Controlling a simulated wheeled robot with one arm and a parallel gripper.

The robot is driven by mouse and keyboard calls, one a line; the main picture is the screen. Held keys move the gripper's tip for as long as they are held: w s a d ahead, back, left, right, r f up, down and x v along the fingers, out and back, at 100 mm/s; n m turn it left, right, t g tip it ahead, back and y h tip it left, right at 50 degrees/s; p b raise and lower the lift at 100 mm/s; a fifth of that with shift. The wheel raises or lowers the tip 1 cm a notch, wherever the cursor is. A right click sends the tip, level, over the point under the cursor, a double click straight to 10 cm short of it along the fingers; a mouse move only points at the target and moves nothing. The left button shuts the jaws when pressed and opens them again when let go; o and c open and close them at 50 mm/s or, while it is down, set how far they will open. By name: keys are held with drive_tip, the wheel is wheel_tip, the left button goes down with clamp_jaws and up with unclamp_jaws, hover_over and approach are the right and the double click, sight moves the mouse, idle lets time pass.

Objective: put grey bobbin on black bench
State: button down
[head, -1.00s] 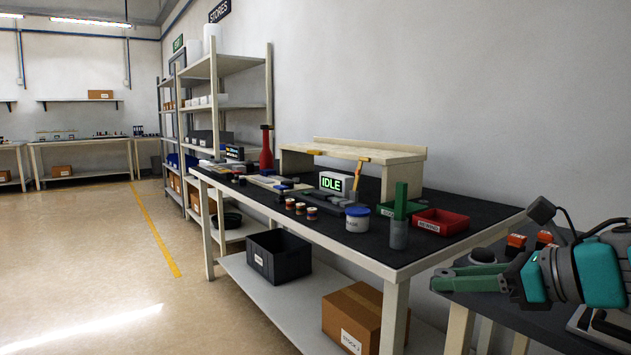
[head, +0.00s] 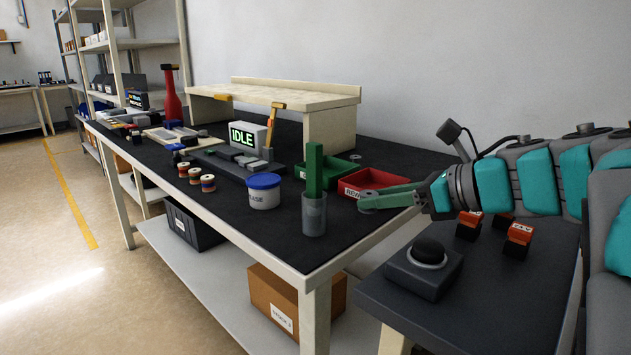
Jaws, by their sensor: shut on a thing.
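My gripper (head: 385,199) reaches in from the right with its green fingers pointing left. It is shut on a small round grey thing at its fingertips, which looks like the grey bobbin (head: 369,202); the fingers hide part of it. In the picture the gripper overlaps the right end of the black bench (head: 262,236), in front of the red bin and right of the grey cup. The bobbin appears to be held above the bench top; its exact height is hard to tell.
A grey cup with a green bar (head: 314,215), a blue-lidded tub (head: 263,191), several striped spools (head: 195,175), a red bin (head: 365,183) and a green bin (head: 325,172) stand on the bench. A dark side table with a black button (head: 430,252) stands right. The bench's front corner is clear.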

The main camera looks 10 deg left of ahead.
drive_tip(key=p, duration=0.2)
hover_over(333, 208)
drive_tip(key=shift+s+d+f, duration=0.15)
drive_tip(key=shift+s+f, duration=0.05)
drive_tip(key=shift+f, duration=0.35)
drive_tip(key=shift+w+a+f, duration=0.15)
drive_tip(key=shift+w+a, duration=0.05)
drive_tip(key=shift+a, duration=0.05)
drive_tip(key=shift+d+f, duration=0.1)
drive_tip(key=shift+f, duration=1.55)
drive_tip(key=shift+f, duration=0.2)
drive_tip(key=c, duration=0.5)
unclamp_jaws()
drive_tip(key=shift+r, duration=0.1)
drive_tip(key=shift+c, duration=0.2)
drive_tip(key=shift+r, duration=0.1)
drive_tip(key=b+v, duration=0.1)
drive_tip(key=v, duration=1.1)
drive_tip(key=shift+s, duration=0.1)
